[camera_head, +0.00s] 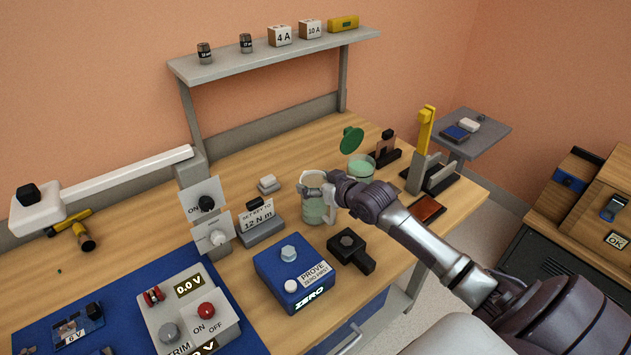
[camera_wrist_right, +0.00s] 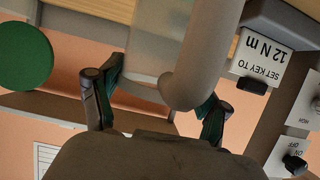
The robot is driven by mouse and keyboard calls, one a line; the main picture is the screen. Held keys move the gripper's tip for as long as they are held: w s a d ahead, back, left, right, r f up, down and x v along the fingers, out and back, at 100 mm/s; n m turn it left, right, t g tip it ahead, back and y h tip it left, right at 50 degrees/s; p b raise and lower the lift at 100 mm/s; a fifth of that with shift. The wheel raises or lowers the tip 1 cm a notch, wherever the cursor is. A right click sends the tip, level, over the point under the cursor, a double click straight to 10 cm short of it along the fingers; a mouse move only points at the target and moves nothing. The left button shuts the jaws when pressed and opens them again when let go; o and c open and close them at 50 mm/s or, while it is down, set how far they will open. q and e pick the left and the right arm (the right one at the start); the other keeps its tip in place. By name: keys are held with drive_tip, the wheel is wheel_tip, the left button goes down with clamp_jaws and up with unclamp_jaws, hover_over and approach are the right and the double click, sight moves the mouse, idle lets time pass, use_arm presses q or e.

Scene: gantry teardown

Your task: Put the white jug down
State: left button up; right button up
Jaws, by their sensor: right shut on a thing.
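The white jug (camera_head: 313,211) is upright at the middle of the workbench, pale and see-through lower down, with a white rim. My right gripper (camera_head: 331,187) reaches it from the right and is shut on its handle side. In the right wrist view the jug's curved handle (camera_wrist_right: 186,88) lies between the two fingers of my right gripper (camera_wrist_right: 160,100). I cannot tell whether the jug's base touches the bench or hangs just above it. My left gripper is in neither view.
The wooden bench (camera_head: 140,215) holds a blue ZERO box (camera_head: 270,285), a black clamp-like block (camera_head: 350,252), a 12 N m sign block (camera_head: 262,228) and a glass dish (camera_head: 360,167) with a green lid (camera_head: 351,140) above.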

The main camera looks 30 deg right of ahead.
drive_tip(key=o, duration=1.8)
drive_tip(key=shift+f, duration=0.1)
drive_tip(key=shift+r, duration=0.25)
drive_tip(key=shift+b+v, duration=0.55)
drive_tip(key=shift+v, duration=5.5)
drive_tip(key=shift+f, duration=0.15)
